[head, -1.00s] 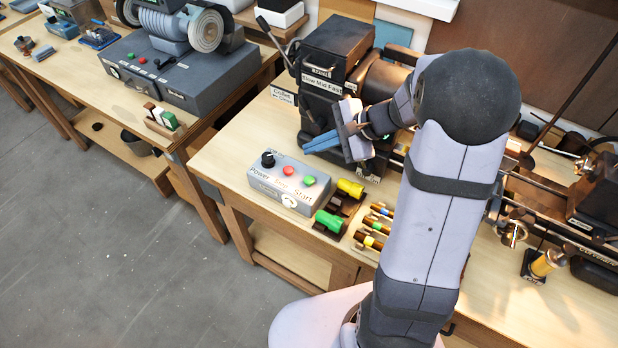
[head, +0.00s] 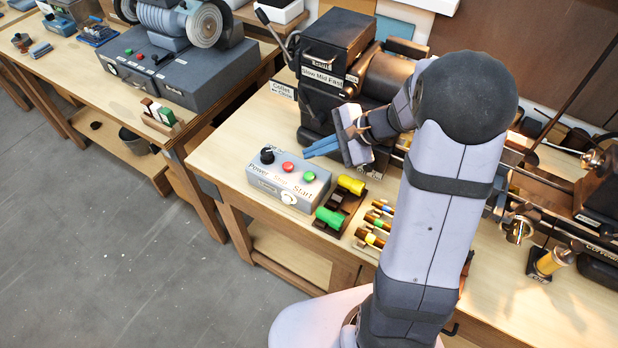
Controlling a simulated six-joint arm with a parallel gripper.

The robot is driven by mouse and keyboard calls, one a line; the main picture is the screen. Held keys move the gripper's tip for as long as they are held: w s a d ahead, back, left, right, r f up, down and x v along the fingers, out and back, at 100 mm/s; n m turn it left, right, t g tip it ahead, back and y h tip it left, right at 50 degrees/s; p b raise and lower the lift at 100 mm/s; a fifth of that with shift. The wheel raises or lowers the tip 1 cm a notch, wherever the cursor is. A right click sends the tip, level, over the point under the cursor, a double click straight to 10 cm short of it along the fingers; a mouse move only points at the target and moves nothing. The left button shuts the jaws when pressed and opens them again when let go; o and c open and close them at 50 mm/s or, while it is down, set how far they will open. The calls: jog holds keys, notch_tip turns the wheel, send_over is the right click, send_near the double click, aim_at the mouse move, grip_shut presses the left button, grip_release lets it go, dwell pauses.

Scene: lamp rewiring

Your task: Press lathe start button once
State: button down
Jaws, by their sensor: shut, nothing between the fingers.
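The grey control box (head: 262,184) sits on the wooden bench, left of my arm. Its labels read Power, Stop and Start. On its top are a black knob (head: 267,156), a red button (head: 288,166) and the green start button (head: 309,177), which is in clear view. My gripper (head: 306,153) is shut and empty, its blue fingers pointing left. The fingertips appear just behind and above the box, close to the red and green buttons. No contact shows. The dark lathe headstock (head: 318,100) stands behind my gripper.
A green cylinder (head: 330,217) and a yellow cylinder (head: 351,185) lie in a dark holder right of the box. Several colour-banded tools (head: 371,237) lie beyond it. A second bench with a grinder (head: 165,25) stands to the left. Bench top left of the box is clear.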

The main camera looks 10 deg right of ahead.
aim_at(314, 176)
jog(key=shift+f+b, duration=1.95)
jog(key=shift+f, duration=0.8)
jog(key=shift+f, duration=0.1)
jog(key=shift+f+b, duration=0.35)
jog(key=shift+b, duration=0.1)
